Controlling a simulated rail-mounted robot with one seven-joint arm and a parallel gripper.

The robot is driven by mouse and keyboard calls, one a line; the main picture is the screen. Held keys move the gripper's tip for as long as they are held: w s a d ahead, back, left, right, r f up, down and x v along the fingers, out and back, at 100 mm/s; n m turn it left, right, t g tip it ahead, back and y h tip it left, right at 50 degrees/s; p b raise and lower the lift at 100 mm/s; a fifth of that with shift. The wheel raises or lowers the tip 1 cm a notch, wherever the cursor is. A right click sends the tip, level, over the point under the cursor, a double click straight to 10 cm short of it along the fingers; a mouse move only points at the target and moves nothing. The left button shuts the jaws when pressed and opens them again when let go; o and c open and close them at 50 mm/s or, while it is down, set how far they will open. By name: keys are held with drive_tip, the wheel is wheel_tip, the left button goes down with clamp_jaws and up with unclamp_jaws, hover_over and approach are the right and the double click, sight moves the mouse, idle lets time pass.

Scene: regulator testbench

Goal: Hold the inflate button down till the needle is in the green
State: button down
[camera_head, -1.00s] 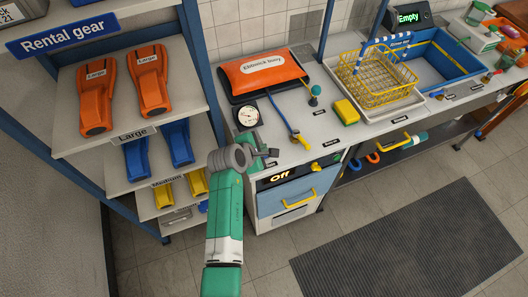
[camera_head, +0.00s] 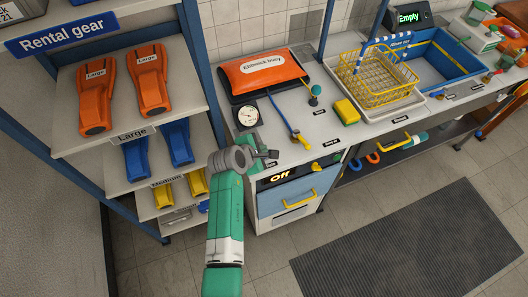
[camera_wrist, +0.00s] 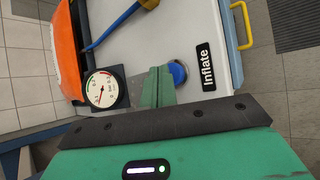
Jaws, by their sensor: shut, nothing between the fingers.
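The blue inflate button (camera_wrist: 179,73) is beside the black "Inflate" label (camera_wrist: 206,67) in the wrist view. My gripper (camera_wrist: 158,86) is shut and empty, its green fingers overlapping the button's left side; I cannot tell whether they press it. In the head view my gripper (camera_head: 268,155) is at the bench's front left, and the button is hidden. The round white gauge (camera_wrist: 102,89) has red and green marks on its dial; it also shows in the head view (camera_head: 248,116). The needle's exact reading is too small to tell. The orange buoy (camera_head: 263,72) lies behind the gauge.
A blue hose with a yellow fitting (camera_head: 298,137) lies right of the gauge. An "Off" display (camera_head: 280,177) is on the bench front. A rental gear shelf (camera_head: 130,135) stands to the left.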

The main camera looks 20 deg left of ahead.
drive_tip(key=shift+f+b, duration=0.3)
drive_tip(key=shift+f, duration=0.25)
idle(2.1)
idle(0.4)
drive_tip(key=shift+r+p, duration=1)
drive_tip(key=shift+p, duration=0.05)
drive_tip(key=shift+r, duration=0.1)
wheel_tip(320, 180, up, 5)
drive_tip(key=p, duration=0.5)
